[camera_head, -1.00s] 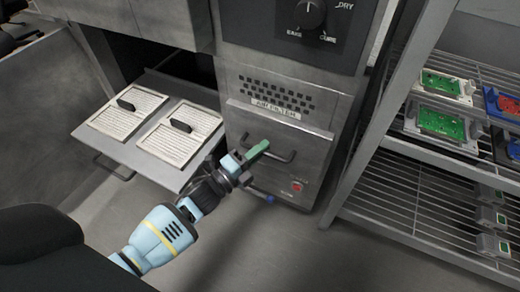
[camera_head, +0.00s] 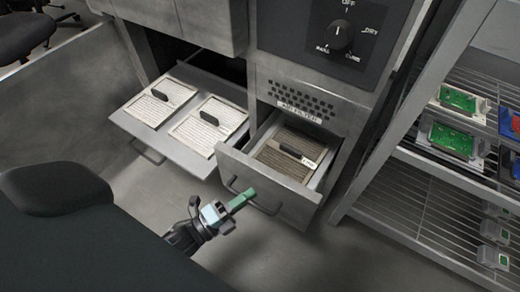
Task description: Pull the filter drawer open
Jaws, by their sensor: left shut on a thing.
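The filter drawer (camera_head: 285,192) stands pulled out of the grey cabinet, below the vent slots and the "AIR FILTER" label (camera_head: 299,106). A brown, dirty pleated filter (camera_head: 277,161) with a black grip and a small pale tag lies inside it. My left gripper (camera_head: 241,200), with green fingers, is shut on the drawer's bar handle (camera_head: 268,208) at the drawer front. The fingers hide part of the handle. My right gripper is not in view.
To the left, an open tray (camera_head: 172,140) holds two pale filters with black grips. A wire shelf rack (camera_head: 420,200) with green boards stands close at the right. A control dial (camera_head: 341,35) is above. The floor before the drawer is clear.

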